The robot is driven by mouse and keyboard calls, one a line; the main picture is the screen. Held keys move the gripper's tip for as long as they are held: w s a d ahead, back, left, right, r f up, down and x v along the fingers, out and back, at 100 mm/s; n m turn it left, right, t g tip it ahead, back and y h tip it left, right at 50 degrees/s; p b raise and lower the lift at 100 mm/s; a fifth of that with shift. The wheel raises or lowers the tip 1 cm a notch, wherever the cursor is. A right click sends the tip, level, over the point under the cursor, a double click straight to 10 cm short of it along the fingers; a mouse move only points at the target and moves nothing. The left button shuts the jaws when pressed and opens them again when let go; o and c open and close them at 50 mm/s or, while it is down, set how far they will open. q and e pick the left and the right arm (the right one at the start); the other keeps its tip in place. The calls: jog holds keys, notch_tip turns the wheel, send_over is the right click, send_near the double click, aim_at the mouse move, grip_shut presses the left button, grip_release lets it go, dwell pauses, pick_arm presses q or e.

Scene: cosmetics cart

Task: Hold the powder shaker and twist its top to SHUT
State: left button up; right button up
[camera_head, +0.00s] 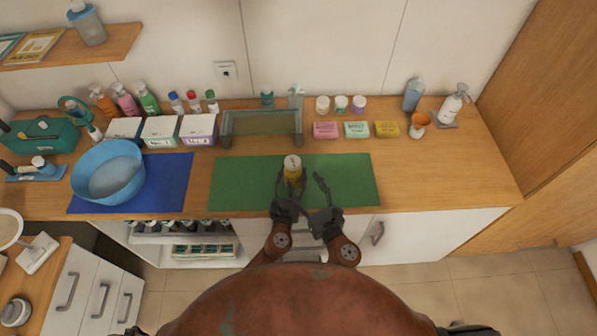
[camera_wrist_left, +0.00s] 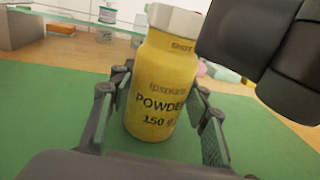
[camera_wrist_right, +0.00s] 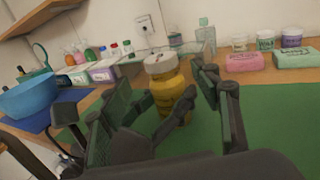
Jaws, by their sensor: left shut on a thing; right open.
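The powder shaker (camera_head: 292,172) is a yellow bottle with a pale grey-white top, standing upright on the green mat (camera_head: 236,183). In the left wrist view the shaker (camera_wrist_left: 158,85) shows the words POWDER and 150, and its top (camera_wrist_left: 172,18) has SHUT lettering below it. My left gripper (camera_head: 291,188) is shut on the shaker's body, one finger on each side. My right gripper (camera_head: 321,184) is open and empty, just right of the shaker. In the right wrist view the shaker's top (camera_wrist_right: 161,63) shows beyond and between the open fingers (camera_wrist_right: 160,95).
A greenish clear stand (camera_head: 262,124) is behind the mat. Pink, green and yellow soap bars (camera_head: 326,130) and small jars (camera_head: 341,104) line the back right. A blue bowl (camera_head: 108,173) sits on a blue mat (camera_head: 168,186) at left. The right part of the counter (camera_head: 440,170) is clear.

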aim_at(292, 160)
jog(key=shift+v, duration=0.95)
jog(key=w+d+m+g+y, duration=0.2)
jog(key=m+y, duration=0.1)
jog(key=m, duration=1.3)
jog(key=w+d+m+g+y, duration=0.1)
jog(key=m+g+y, duration=0.15)
jog(key=m, duration=1.25)
jog(key=shift+y, duration=0.35)
jog(key=x, duration=1.1)
jog(key=shift+w+d+r, duration=0.2)
jog(key=shift+w+d, duration=0.05)
jog(key=shift+w, duration=0.05)
